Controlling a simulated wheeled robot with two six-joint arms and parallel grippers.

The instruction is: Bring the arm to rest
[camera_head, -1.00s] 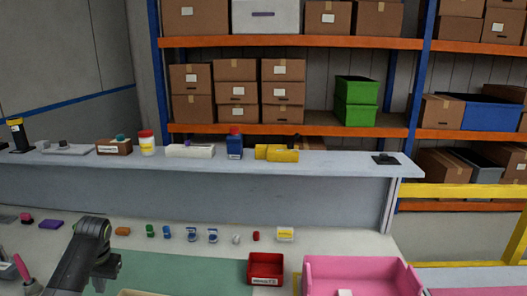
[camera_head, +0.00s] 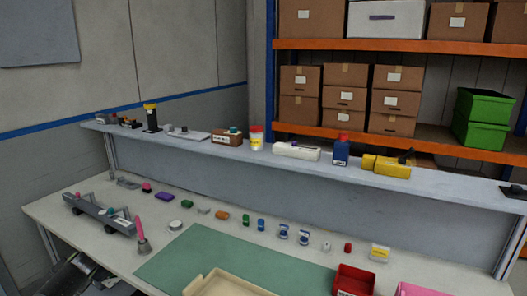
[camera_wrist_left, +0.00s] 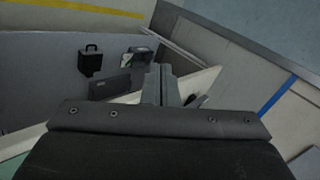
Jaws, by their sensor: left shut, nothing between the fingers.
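My left gripper (camera_wrist_left: 161,86) shows in the left wrist view with its fingers together and nothing between them. It is away from the green mat and the small parts. In the head view only part of my left arm shows, low at the left edge, beside the front left of the workbench (camera_head: 95,243). The fingers cannot be made out there. My right gripper is in neither view.
The bench holds a green mat (camera_head: 165,262), a cream tray (camera_head: 228,285), a red bin (camera_head: 354,281), a grey rack (camera_head: 98,214) and several small parts. A raised shelf (camera_head: 215,147) runs behind. A black case (camera_wrist_left: 90,61) shows in the wrist view.

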